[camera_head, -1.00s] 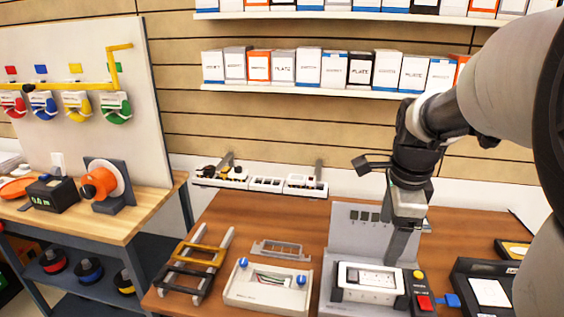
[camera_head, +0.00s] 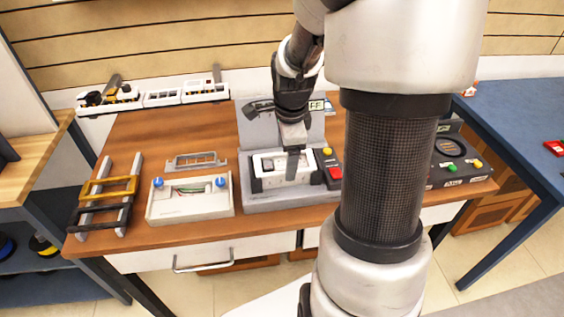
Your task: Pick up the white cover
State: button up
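A white rectangular piece (camera_head: 271,177), which looks like a cover, sits in a grey test fixture (camera_head: 262,199) on the brown table. Another white unit with blue knobs and wires in its opening (camera_head: 190,206) lies to its left; I cannot tell for certain which is the named cover. My gripper (camera_head: 292,166) points down over the white piece in the fixture and hides part of it. Its fingers show edge-on, so their opening and any contact are unclear.
The fixture has a red button (camera_head: 335,173) and a yellow one at its right. A grey bracket (camera_head: 195,160) and a rack with yellow and black bars (camera_head: 109,187) stand left. My arm hides the table's right part.

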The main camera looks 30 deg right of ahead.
jog(key=shift+w+f, duration=0.15)
jog(key=shift+f, duration=0.65)
jog(key=c, duration=1.2)
notch_tip(320, 180, up, 10)
jog(key=shift+r+p, duration=0.1)
jog(key=shift+p, duration=0.8)
jog(key=shift+c, duration=0.2)
